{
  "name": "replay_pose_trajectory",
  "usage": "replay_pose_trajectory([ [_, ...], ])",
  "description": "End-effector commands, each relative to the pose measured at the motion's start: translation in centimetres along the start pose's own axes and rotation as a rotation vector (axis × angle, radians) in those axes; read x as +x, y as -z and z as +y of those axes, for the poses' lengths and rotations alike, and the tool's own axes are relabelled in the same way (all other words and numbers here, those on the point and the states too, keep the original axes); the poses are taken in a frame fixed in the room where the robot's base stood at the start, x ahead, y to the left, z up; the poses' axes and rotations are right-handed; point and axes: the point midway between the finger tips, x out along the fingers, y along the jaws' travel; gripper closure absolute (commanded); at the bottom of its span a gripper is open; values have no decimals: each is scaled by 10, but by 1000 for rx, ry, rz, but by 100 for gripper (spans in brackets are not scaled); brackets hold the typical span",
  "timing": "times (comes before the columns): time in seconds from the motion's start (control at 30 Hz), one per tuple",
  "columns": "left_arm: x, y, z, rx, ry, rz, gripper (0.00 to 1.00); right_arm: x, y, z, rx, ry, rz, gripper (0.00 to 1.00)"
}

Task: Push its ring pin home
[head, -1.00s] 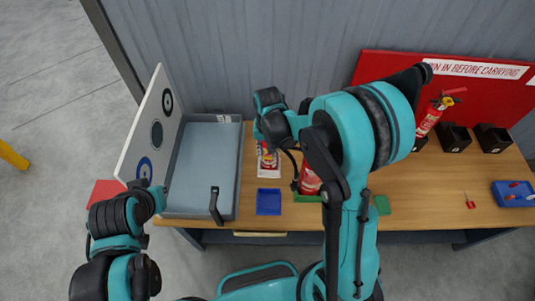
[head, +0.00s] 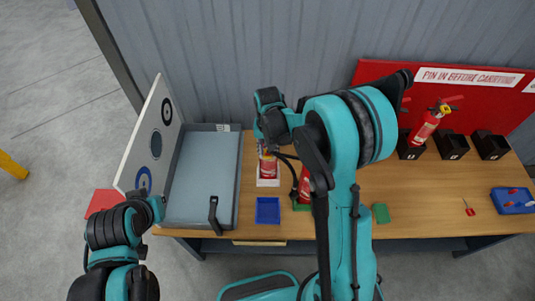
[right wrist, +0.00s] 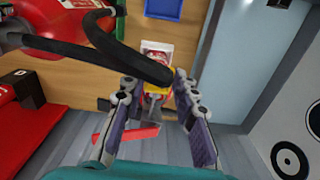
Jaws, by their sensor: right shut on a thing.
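A red fire extinguisher (head: 268,167) with a pale label stands on a white plate near the bench's back edge. In the right wrist view its head (right wrist: 157,90), with a yellow part and a red lever, is between my right fingers. My right gripper (right wrist: 156,84) is shut on this head; the fingers stay apart around it. A black hose in front hides part of it, and I cannot make out the ring pin. My left gripper (head: 157,207) is by the open case's front left corner; its fingers are too small to read.
A second extinguisher (right wrist: 50,70) stands in a green tray close beside my right gripper. The open grey case (head: 203,180) is at left. A blue tray (head: 267,210), green pad (head: 380,213), small red item (head: 468,207) and blue bin (head: 512,200) lie on the bench.

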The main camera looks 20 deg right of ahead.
Motion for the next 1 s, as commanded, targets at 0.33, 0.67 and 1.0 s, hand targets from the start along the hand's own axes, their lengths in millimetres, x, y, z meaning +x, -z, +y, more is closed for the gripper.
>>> replay_pose_trajectory([
  [0.33,2,-1,0,0,0,0,100,0,15,0,1,0,0,100],
  [0.67,3,-2,0,0,0,0,100,0,29,0,1,0,0,100],
  [1.0,4,-3,0,0,0,0,100,0,41,0,0,0,0,100],
])
